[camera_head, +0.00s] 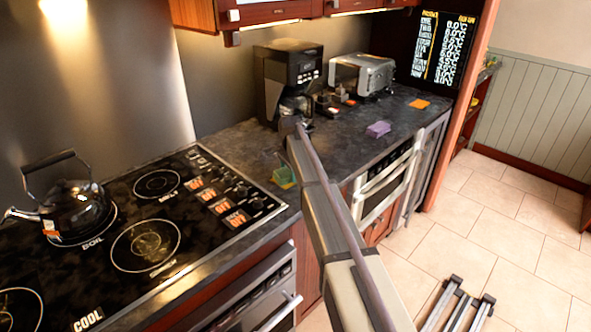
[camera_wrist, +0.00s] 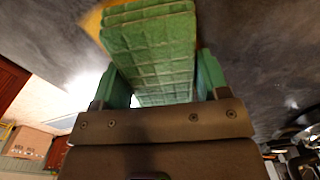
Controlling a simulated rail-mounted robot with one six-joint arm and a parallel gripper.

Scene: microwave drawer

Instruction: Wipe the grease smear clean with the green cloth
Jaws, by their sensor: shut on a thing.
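The green cloth (camera_wrist: 150,50) is a thick, grid-textured green piece between my gripper's fingers in the wrist view. My gripper (camera_wrist: 163,78) is shut on it. A yellow edge shows behind its upper left corner; I cannot tell what that is. In the head view, a small green and yellowish patch (camera_head: 284,178), likely the cloth, shows at the counter beside the cooktop, just left of my arm. My arm hides most of the gripper there. A brownish-yellow mark (camera_head: 146,245) lies inside the front burner ring; I cannot tell whether it is the grease smear.
A black kettle (camera_head: 75,209) stands on the cooktop (camera_head: 190,235) at left. A coffee maker (camera_head: 285,80) and a toaster oven (camera_head: 362,75) stand at the back. A purple block (camera_head: 378,129) and an orange piece (camera_head: 419,104) lie on the right counter, with bare counter around them.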

